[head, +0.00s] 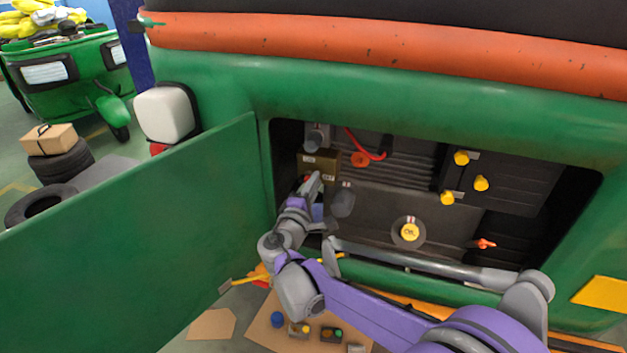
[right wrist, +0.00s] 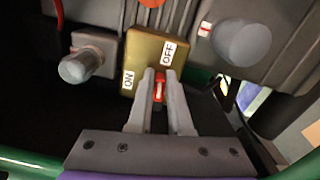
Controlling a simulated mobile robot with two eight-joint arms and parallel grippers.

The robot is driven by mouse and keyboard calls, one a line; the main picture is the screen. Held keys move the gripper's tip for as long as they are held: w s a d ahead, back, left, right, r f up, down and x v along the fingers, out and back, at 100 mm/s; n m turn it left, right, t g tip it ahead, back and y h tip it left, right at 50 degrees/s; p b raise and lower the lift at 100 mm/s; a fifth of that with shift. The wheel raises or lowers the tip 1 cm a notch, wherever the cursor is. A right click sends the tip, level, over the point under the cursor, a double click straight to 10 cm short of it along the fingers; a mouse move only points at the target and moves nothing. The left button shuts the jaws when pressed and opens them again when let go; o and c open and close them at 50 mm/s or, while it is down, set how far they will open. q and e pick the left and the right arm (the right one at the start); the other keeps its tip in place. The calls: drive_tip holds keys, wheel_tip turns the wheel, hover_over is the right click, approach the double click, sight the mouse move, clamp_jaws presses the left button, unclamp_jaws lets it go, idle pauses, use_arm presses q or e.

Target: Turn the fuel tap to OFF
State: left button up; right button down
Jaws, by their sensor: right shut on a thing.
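The fuel tap is a brass-coloured block (right wrist: 150,50) with a white ON label at its left and a white OFF label at its upper right in the right wrist view. It also shows inside the open engine bay in the head view (head: 318,160). Its red lever (right wrist: 159,88) sits between the fingers of my right gripper (right wrist: 159,76), which is shut on it. The fingers hide part of the lever, and I cannot tell which label it points to. In the head view my right gripper (head: 312,187) reaches the block from below. My left gripper is not in view.
A green door (head: 140,225) stands open at the left of the bay. A yellow cap (head: 410,232) and several yellow knobs (head: 481,183) lie to the right. Grey cylinders flank the tap in the right wrist view.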

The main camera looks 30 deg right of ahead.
drive_tip(key=shift+f+m, duration=0.2)
drive_tip(key=shift+m, duration=0.8)
drive_tip(key=c, duration=0.8)
unclamp_jaws()
drive_tip(key=shift+c, duration=0.2)
drive_tip(key=shift+s+a, duration=0.1)
drive_tip(key=v, duration=1)
drive_tip(key=shift+s+a, duration=0.15)
drive_tip(key=shift+a, duration=0.05)
